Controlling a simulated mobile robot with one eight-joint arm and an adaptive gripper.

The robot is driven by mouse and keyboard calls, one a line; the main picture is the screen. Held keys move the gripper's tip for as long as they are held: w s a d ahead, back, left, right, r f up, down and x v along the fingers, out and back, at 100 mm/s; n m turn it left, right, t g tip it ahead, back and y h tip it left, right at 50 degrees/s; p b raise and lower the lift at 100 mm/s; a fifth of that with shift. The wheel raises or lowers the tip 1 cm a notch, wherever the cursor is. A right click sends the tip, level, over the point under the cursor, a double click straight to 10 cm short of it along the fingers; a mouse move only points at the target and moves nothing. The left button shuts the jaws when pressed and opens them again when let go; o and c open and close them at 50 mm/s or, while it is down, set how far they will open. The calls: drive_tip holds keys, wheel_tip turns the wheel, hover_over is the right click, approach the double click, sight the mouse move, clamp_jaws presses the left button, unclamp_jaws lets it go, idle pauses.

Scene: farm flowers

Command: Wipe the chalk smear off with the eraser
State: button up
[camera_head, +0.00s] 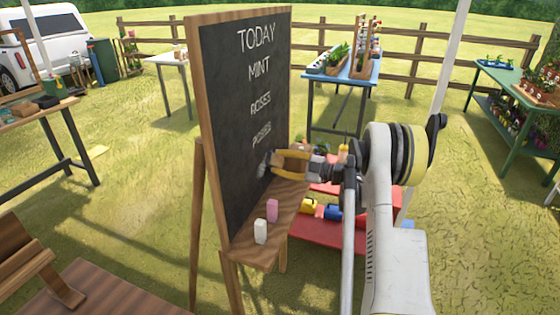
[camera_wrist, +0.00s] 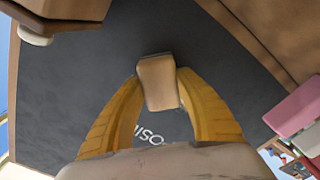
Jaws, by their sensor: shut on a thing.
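The chalkboard (camera_head: 235,130) stands upright in a wooden frame, with white lettering reading TODAY, MINT, ROSES and a partly smudged last line. My gripper's yellow fingers are shut on the eraser (camera_wrist: 158,84), a tan block held between the tips in the wrist view. The fingers point at the dark board surface (camera_wrist: 75,85). In the head view the eraser is mostly hidden by the fingers, and I cannot tell whether it touches the board.
On the ledge (camera_head: 258,254) below the board stand a pink block (camera_head: 272,210) and a white block (camera_head: 261,231). A red bench (camera_head: 330,234) with coloured items is behind my arm. A blue table (camera_head: 342,85) stands farther back. Grass lies open around the board.

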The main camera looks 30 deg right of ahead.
sight(257, 174)
drive_tip(key=shift+s+a, duration=1.05)
drive_tip(key=shift+a, duration=0.25)
drive_tip(key=shift+s+a, duration=1.05)
drive_tip(key=shift+a, duration=0.3)
drive_tip(key=shift+s+a, duration=1.05)
drive_tip(key=shift+a, duration=0.25)
drive_tip(key=shift+r, duration=0.15)
drive_tip(key=shift+w+r, duration=0.15)
drive_tip(key=shift+r, duration=0.15)
drive_tip(key=shift+w+d, duration=4.3)
drive_tip(key=shift+d, duration=1.3)
drive_tip(key=shift+s+a, duration=1.45)
drive_tip(key=shift+a, duration=0.45)
drive_tip(key=shift+s+a, duration=1.5)
drive_tip(key=shift+a, duration=0.4)
drive_tip(key=shift+s+a, duration=1.45)
drive_tip(key=shift+a, duration=0.45)
drive_tip(key=shift+d, duration=0.1)
drive_tip(key=shift+v, duration=3)
